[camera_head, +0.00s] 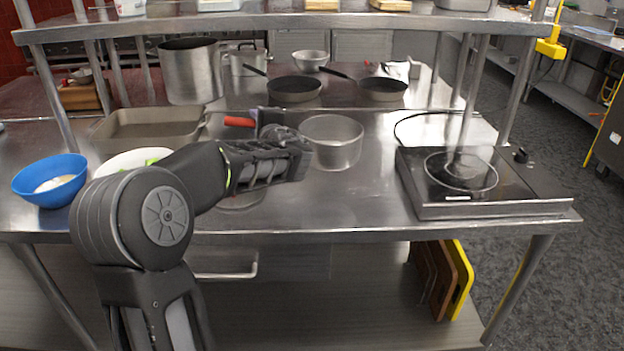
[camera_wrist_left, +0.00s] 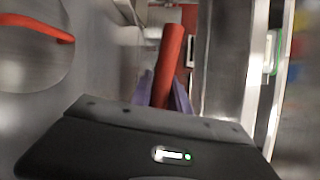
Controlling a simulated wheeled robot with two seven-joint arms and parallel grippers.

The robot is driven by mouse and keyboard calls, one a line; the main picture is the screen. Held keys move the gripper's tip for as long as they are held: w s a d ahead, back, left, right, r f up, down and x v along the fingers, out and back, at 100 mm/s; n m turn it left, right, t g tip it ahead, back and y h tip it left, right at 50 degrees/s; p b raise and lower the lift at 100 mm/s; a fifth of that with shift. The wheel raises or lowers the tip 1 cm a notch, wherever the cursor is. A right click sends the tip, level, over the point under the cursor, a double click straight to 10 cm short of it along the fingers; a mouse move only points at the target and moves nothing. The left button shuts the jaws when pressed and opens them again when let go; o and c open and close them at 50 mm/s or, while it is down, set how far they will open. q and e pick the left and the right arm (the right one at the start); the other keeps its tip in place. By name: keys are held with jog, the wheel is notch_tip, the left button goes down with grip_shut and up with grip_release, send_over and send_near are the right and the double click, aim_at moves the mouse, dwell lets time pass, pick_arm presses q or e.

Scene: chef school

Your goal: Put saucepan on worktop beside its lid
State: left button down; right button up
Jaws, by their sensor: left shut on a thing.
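The saucepan (camera_head: 333,143) is a metal pot, upright, right of my left gripper (camera_head: 265,120) in the head view. Its red handle (camera_head: 238,122) sticks out left of the gripper. In the wrist view the red handle (camera_wrist_left: 168,62) lies between the fingers, and my left gripper (camera_wrist_left: 165,95) is shut on it. I cannot tell whether the pot's base touches the worktop (camera_head: 370,200). A round metal lid (camera_head: 242,202) lies on the worktop, mostly hidden by my left arm. A round metal thing with a red handle (camera_wrist_left: 35,27), likely the lid, shows in the wrist view.
An induction hob (camera_head: 480,180) stands at the right. A blue bowl (camera_head: 50,180), white plate (camera_head: 130,162) and grey tray (camera_head: 148,128) are at the left. A tall pot (camera_head: 190,70) and two pans (camera_head: 294,88) stand behind. The worktop's front middle is clear.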

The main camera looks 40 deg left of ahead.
pick_arm(q)
notch_tip(320, 180, down, 6)
jog(key=shift+r, duration=0.1)
jog(key=shift+f+p, duration=0.3)
jog(key=shift+f, duration=1.6)
jog(key=shift+f, duration=0.1)
jog(key=c, duration=1.3)
grip_release()
jog(key=shift+o, duration=0.2)
